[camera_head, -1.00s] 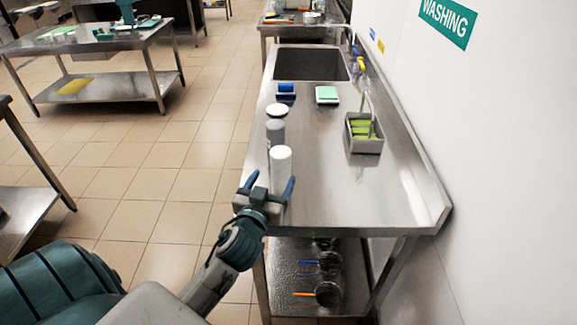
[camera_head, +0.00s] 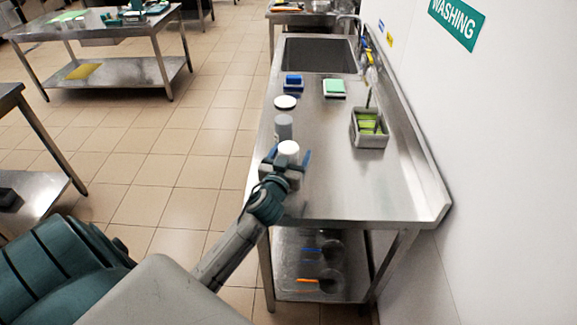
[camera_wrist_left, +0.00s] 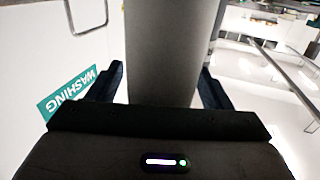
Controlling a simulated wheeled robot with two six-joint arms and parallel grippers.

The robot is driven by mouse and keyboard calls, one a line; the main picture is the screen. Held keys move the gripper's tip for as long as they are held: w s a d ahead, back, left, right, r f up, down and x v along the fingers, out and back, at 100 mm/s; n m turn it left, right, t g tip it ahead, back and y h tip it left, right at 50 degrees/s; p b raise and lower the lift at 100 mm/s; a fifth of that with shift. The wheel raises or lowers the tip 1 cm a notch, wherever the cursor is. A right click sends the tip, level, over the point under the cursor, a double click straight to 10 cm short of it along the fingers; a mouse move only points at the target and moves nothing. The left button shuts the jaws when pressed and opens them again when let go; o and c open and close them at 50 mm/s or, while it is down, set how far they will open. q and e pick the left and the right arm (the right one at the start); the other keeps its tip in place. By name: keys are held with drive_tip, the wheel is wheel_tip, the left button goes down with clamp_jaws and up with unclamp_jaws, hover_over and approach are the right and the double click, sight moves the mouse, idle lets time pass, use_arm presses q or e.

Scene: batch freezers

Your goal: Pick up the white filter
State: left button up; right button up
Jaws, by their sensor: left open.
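The white filter (camera_head: 289,149) is an upright white cylinder near the left front part of the steel counter (camera_head: 360,195). My left gripper (camera_head: 289,158) is open, with one blue finger on each side of the filter. In the left wrist view, a wide cylinder (camera_wrist_left: 168,50), shaded grey, stands between the two dark fingers. Gaps show beside it there. The lower part of the filter is hidden behind my gripper in the head view. My right gripper is not in view.
A grey cylinder (camera_head: 284,131) stands just behind the filter, with a round white-topped item (camera_head: 285,102) beyond it. A blue item (camera_head: 293,81), a green-topped block (camera_head: 334,87) and a grey caddy (camera_head: 371,140) are farther off. The counter right of the filter is clear.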

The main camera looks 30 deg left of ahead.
use_arm(q)
drive_tip(key=c, duration=1.2)
drive_tip(key=shift+c, duration=0.4)
drive_tip(key=shift+r, duration=0.15)
